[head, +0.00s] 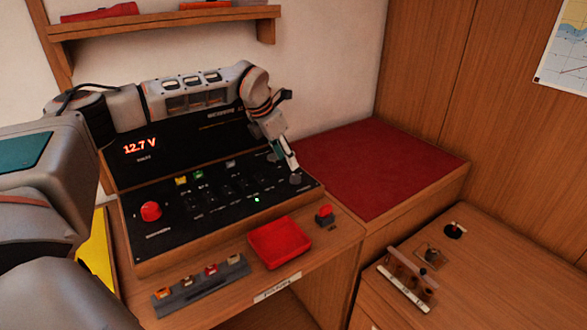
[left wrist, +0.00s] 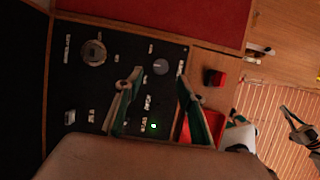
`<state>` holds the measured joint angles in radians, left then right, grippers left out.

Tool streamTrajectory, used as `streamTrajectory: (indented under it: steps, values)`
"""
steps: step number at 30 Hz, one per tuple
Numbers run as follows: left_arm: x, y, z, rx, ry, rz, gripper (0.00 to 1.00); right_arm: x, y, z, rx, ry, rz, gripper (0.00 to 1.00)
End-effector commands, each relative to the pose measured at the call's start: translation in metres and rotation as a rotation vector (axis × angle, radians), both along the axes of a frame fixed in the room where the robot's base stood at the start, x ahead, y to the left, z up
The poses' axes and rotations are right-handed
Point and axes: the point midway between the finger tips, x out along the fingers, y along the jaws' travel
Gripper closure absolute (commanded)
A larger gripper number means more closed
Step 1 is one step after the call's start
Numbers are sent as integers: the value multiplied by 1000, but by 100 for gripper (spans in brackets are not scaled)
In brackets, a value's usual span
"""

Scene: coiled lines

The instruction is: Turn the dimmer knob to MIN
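A small dark knob (head: 295,179) sits at the front right corner of the black panel (head: 170,222); it also shows as a grey round knob in the left wrist view (left wrist: 160,66). Its label is too small to read. My left gripper (head: 289,162) is over this corner, pointing down. In the left wrist view its two fingers (left wrist: 158,84) are apart, and the knob shows between and just beyond the tips. I cannot tell whether they touch it. A larger round control (left wrist: 93,52) lies farther back on the panel.
A red knob (head: 150,210) is at the panel's left, with several switches between. A red tray (head: 280,245) and a small red-topped item (head: 325,213) stand in front. A red cushion (head: 385,165) lies to the right. A display (head: 140,146) reads 12.7 V.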

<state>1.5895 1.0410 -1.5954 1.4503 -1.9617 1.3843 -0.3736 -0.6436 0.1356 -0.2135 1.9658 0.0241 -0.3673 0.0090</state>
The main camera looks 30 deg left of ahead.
Motion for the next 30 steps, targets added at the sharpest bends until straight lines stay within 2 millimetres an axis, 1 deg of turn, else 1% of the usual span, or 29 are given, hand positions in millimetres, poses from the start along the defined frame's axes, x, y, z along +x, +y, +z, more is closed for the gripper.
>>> streamTrajectory:
  steps: [6, 9, 13, 18, 26, 27, 29, 30]
  values:
    - [11, -6, -30, 1, 4, -2, 61, -9, -2, -7, -8, 22, 2, 100]
    - [16, -8, -44, 1, 4, -3, 61, -10, -3, -8, -10, 25, 2, 100]
    - [22, -10, -58, -1, 2, -2, 61, -9, -5, -7, -12, 24, 0, 100]
    - [25, -11, -67, -1, 0, 0, 61, -7, -7, -5, -13, 21, -3, 100]
    - [25, -11, -68, -1, 0, -1, 61, -5, -6, -4, -11, 18, -5, 100]
    - [25, -11, -68, -1, 0, -1, 72, -5, -6, -4, -11, 18, -5, 100]
    - [25, -11, -68, -1, 0, -1, 87, -5, -6, -4, -10, 17, -5, 100]
    - [26, -11, -68, -1, 0, -1, 98, -5, -6, -4, -10, 17, -5, 100]
